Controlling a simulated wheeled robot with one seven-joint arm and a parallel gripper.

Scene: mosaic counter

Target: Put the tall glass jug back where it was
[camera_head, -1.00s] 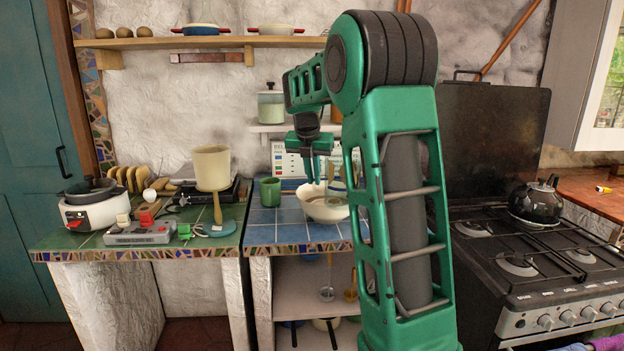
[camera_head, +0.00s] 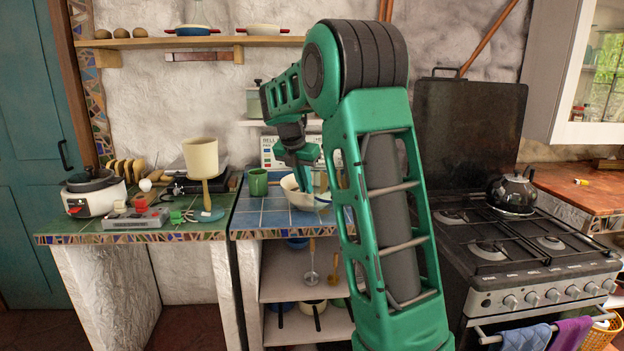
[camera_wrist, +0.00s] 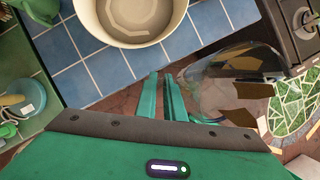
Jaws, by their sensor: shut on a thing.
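My gripper (camera_head: 301,184) is over the blue-tiled counter, close to the white bowl (camera_head: 299,200) in the head view. In the wrist view its two green fingers (camera_wrist: 162,76) are almost together, with a clear, tall glass jug (camera_wrist: 228,64) just to their right. The fingers are shut on the jug, but the exact contact is hard to see through the glass. The counter and a patterned surface show through and around it. In the head view I cannot make out the jug clearly.
The bowl (camera_wrist: 128,38) fills the top of the wrist view, near the fingers. A green mug (camera_head: 258,182) stands left of it. A lamp-like cream item (camera_head: 201,160) and a white cooker (camera_head: 95,196) stand further left. The stove (camera_head: 520,245) with a black kettle (camera_head: 514,192) is right.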

